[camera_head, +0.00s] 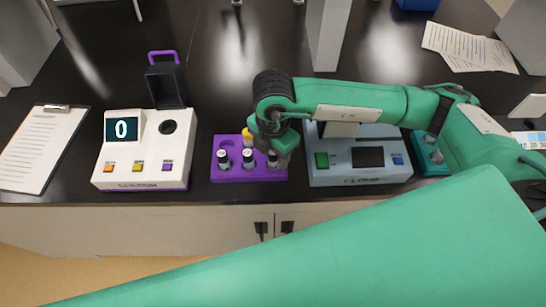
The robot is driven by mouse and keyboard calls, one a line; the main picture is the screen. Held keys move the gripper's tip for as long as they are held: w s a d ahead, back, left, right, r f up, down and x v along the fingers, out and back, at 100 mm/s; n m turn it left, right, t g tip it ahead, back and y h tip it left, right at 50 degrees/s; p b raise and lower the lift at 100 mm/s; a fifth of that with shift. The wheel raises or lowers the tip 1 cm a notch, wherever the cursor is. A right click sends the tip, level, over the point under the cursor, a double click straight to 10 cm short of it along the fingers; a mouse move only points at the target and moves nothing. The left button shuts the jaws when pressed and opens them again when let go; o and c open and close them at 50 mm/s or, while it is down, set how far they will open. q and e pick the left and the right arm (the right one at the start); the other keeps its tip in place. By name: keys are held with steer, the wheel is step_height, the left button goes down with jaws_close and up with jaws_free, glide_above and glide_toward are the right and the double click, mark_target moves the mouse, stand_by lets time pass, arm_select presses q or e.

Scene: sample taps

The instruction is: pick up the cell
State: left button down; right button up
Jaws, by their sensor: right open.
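Several small vials or cells stand upright in a purple rack (233,177) in the middle of the counter. The front row has a left one (223,160), a middle one (248,159) and a right one (272,160), all with dark bands and pale tops. A yellow-topped one (246,134) is behind, partly hidden. My right gripper (281,152) points down over the right end of the rack, close to the right cell. It is open, but its fingers are mostly hidden by the wrist. Whether it touches that cell cannot be told. My left gripper is out of view.
A white instrument (115,165) showing "0", with an open dark lid (166,85) and a round well (168,127), stands left. A pale-blue instrument (335,176) and a teal rack (431,166) are right. A clipboard (40,145) lies far left. The counter behind the purple rack is clear.

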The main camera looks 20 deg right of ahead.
steer(key=shift+f, duration=0.2)
steer(key=c, duration=0.9)
steer(key=shift+r, duration=0.15)
